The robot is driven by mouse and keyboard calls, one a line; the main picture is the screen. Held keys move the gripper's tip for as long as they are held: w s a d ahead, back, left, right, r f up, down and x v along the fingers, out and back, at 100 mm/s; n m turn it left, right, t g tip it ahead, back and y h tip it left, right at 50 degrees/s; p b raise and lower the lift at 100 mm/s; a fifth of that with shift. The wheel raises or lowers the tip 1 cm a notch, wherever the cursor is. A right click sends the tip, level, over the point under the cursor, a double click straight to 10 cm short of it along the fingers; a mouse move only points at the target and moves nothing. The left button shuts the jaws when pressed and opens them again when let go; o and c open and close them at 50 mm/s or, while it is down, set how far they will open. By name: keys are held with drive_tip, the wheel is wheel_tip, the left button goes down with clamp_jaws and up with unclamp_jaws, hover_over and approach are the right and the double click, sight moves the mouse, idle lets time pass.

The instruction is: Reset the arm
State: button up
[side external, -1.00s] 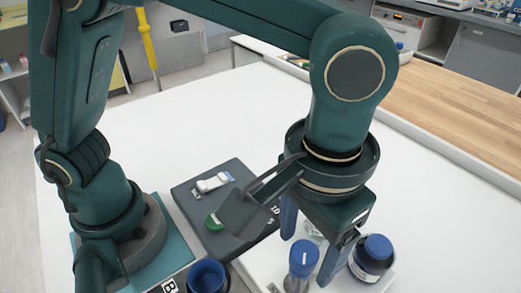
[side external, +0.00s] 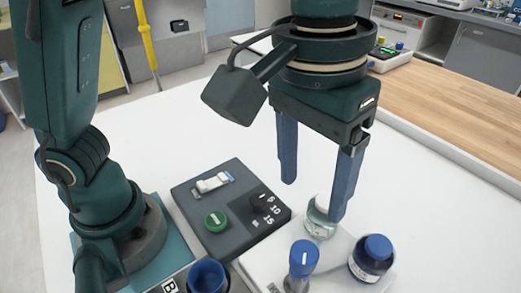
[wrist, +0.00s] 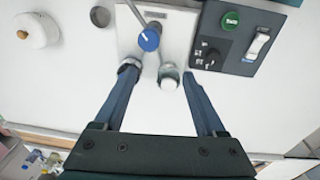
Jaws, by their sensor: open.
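My gripper (side external: 312,200) is open and empty, pointing down above the white tray (side external: 328,264). In the side view its right finger partly overlaps a clear glass jar with a white lid (side external: 319,224). In the wrist view my gripper (wrist: 160,70) has its fingers spread apart, with the white-lidded jar (wrist: 169,82) showing between them. A dark bottle with a blue cap (side external: 372,258) stands upright at the tray's right side. A blue-topped post with a white line (side external: 303,258) stands at the tray's front.
A dark control box (side external: 232,228) with a green button (side external: 216,222), a white switch and a numbered dial lies left of the tray. A blue cup (side external: 207,276) is at the front. A white round object (wrist: 36,32) shows in the wrist view. The white table behind is clear.

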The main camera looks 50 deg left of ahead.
drive_tip(key=a+r+n+t, duration=0.3)
drive_tip(key=a, duration=1.1)
drive_tip(key=s+a+f+m+t, duration=0.2)
drive_tip(key=s+a+f+m, duration=0.1)
drive_tip(key=f, duration=0.3)
drive_tip(key=shift+s+a+y, duration=0.3)
drive_tip(key=shift+s+a, duration=0.35)
drive_tip(key=shift+a, duration=0.05)
drive_tip(key=shift+f, duration=0.1)
